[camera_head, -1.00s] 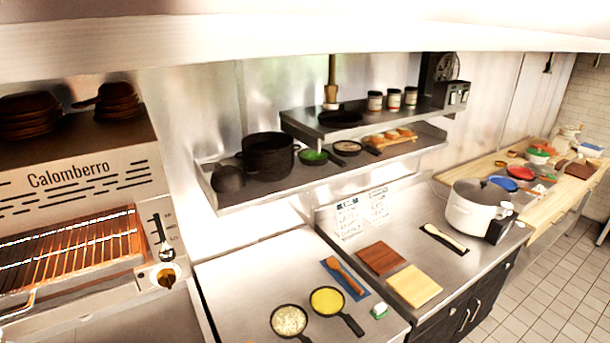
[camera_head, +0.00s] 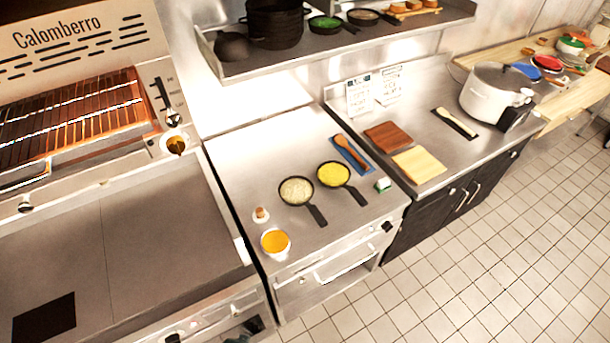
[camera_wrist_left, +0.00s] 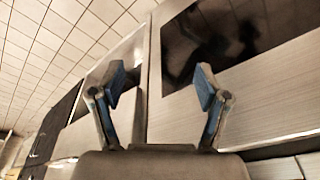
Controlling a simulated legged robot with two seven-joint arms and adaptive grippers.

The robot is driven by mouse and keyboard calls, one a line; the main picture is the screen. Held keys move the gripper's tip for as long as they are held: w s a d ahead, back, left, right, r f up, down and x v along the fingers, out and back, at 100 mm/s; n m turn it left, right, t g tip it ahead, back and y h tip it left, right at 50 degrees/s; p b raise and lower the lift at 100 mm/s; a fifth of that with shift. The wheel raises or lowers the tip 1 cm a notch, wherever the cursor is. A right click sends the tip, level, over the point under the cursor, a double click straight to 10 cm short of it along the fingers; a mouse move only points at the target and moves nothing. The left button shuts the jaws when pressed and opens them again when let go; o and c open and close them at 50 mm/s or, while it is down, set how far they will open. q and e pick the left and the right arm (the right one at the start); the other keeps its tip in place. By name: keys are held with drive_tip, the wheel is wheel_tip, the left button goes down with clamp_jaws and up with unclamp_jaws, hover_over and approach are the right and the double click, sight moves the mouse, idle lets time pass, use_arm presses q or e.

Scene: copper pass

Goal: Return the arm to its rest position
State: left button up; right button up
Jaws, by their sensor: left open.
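My left gripper (camera_wrist_left: 160,85) shows in the left wrist view, open, with its two blue-padded fingers spread apart and nothing between them. Beyond the fingers are pale metal counter surfaces, a dark glossy panel (camera_wrist_left: 240,40) and the tiled floor. Neither arm shows in the head view, and my right gripper is in neither view.
In the head view, two pans (camera_head: 297,191) (camera_head: 334,174), an orange bowl (camera_head: 275,242) and a wooden spoon (camera_head: 350,152) on a blue mat rest on the middle counter. A white pot (camera_head: 492,95) stands farther right. A shelf (camera_head: 330,45) overhangs behind. Tiled floor (camera_head: 480,270) is clear.

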use_arm(q)
drive_tip(key=s+a+f+g+b, duration=0.1)
drive_tip(key=s+a+f+b, duration=0.2)
drive_tip(key=s+f, duration=1.6)
wheel_tip(320, 180, down, 4)
drive_tip(key=shift+a+f+g, duration=0.15)
drive_tip(key=shift+f+g, duration=0.05)
drive_tip(key=shift+g, duration=0.1)
